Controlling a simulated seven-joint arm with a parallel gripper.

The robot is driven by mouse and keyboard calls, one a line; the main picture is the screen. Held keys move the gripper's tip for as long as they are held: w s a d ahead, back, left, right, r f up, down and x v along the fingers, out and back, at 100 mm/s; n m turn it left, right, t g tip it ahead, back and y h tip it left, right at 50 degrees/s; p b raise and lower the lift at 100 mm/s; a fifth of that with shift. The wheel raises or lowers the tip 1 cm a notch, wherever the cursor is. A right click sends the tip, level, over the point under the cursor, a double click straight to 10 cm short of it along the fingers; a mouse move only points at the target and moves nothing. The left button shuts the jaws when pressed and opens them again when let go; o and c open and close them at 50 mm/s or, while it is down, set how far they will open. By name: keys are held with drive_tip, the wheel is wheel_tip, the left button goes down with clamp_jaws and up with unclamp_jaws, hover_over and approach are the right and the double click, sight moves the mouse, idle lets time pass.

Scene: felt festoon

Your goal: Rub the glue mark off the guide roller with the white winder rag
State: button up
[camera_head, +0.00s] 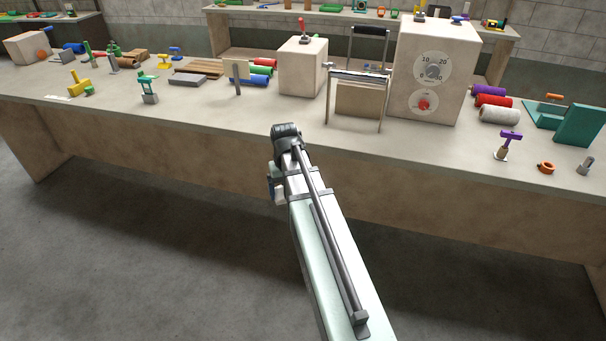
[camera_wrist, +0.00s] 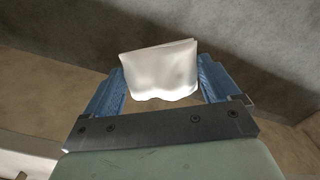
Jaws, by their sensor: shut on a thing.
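My gripper (camera_wrist: 162,66) is shut on the white winder rag (camera_wrist: 160,82), a folded cloth held between two blue fingers in the wrist view. In the head view my arm hides most of the gripper, which hangs in front of the bench; a bit of white and blue shows beside the arm. A metal stand with a horizontal silver bar, which looks like the guide roller (camera_head: 358,75), stands on the bench beyond and to the right of the gripper. The rag is apart from it. I cannot make out a glue mark at this size.
The long bench (camera_head: 215,113) carries a box with a dial (camera_head: 436,45) right of the stand and a smaller box with a red lever (camera_head: 303,68) to its left. Coloured spools (camera_head: 493,101) and small tools lie farther out. The bench front near the stand is clear.

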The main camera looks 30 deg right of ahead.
sight(278, 199)
drive_tip(key=a, duration=0.2)
drive_tip(key=s+a, duration=0.1)
drive_tip(key=shift+a+f+n, duration=0.25)
drive_tip(key=shift+n, duration=0.05)
drive_tip(key=w+d+r, duration=0.4)
drive_tip(key=shift+w, duration=0.25)
drive_tip(key=w+d+r+m, duration=0.2)
drive_tip(key=w+d+r, duration=0.2)
drive_tip(key=d+r, duration=0.75)
drive_tip(key=w+d+r+m, duration=0.3)
drive_tip(key=w+d+r, duration=0.1)
drive_tip(key=d+r, duration=0.75)
drive_tip(key=w+d+r+m, duration=0.2)
drive_tip(key=w+d+r, duration=0.2)
drive_tip(key=d+r, duration=0.75)
wheel_tip(278, 199, down, 9)
drive_tip(key=d, duration=0.2)
drive_tip(key=shift+d+f, duration=0.2)
drive_tip(key=shift+d, duration=0.2)
drive_tip(key=shift+w+a+f, duration=0.2)
drive_tip(key=shift+w+f, duration=0.05)
drive_tip(key=shift+f, duration=0.5)
drive_tip(key=shift+c, duration=0.4)
wheel_tip(278, 199, up, 8)
drive_tip(key=shift+s+d, duration=0.25)
drive_tip(key=shift+s, duration=0.05)
